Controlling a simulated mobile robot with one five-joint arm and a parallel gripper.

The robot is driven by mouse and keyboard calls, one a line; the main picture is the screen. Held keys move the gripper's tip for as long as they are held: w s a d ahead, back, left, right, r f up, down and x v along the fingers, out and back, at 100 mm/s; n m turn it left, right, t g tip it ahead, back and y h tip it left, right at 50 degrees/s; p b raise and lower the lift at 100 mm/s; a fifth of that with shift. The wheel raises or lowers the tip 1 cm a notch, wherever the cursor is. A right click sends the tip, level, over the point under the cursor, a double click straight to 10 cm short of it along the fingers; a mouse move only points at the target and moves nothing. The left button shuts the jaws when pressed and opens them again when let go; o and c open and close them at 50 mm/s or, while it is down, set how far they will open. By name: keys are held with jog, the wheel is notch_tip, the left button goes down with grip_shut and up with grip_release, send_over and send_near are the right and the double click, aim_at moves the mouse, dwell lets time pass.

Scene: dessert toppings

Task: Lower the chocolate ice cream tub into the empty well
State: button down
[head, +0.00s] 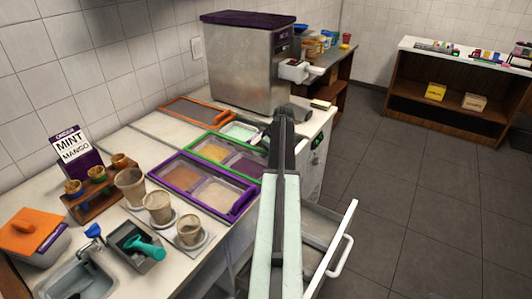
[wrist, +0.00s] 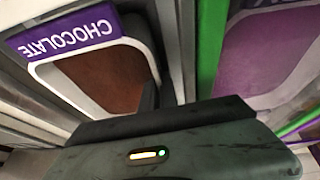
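The chocolate ice cream tub (wrist: 100,80) fills the left of the wrist view: a white rim, brown ice cream and a purple CHOCOLATE label that reads upside down. My gripper (wrist: 158,98) is at the tub's right wall, with a dark finger just inside the rim, and looks shut on that wall. In the head view my gripper (head: 284,112) reaches over the far part of the counter; the arm hides the chocolate tub there. A pale recess with a light rim (head: 240,131) shows just left of it, beyond the green frame; I cannot tell if it is the empty well.
A green-framed case (head: 206,152) and a purple-framed case (head: 192,201) hold tubs nearer me. A purple tub (wrist: 262,55) lies past the green edge in the wrist view. The steel machine (head: 247,65) stands behind. A drawer with a white handle (head: 345,255) is open at right.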

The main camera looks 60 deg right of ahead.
jog(key=c, duration=1.6)
grip_release()
jog(key=shift+o, duration=0.2)
jog(key=p+v, duration=0.7)
jog(key=shift+r, duration=0.4)
jog(key=shift+s+r, duration=0.1)
jog(key=shift+s, duration=0.05)
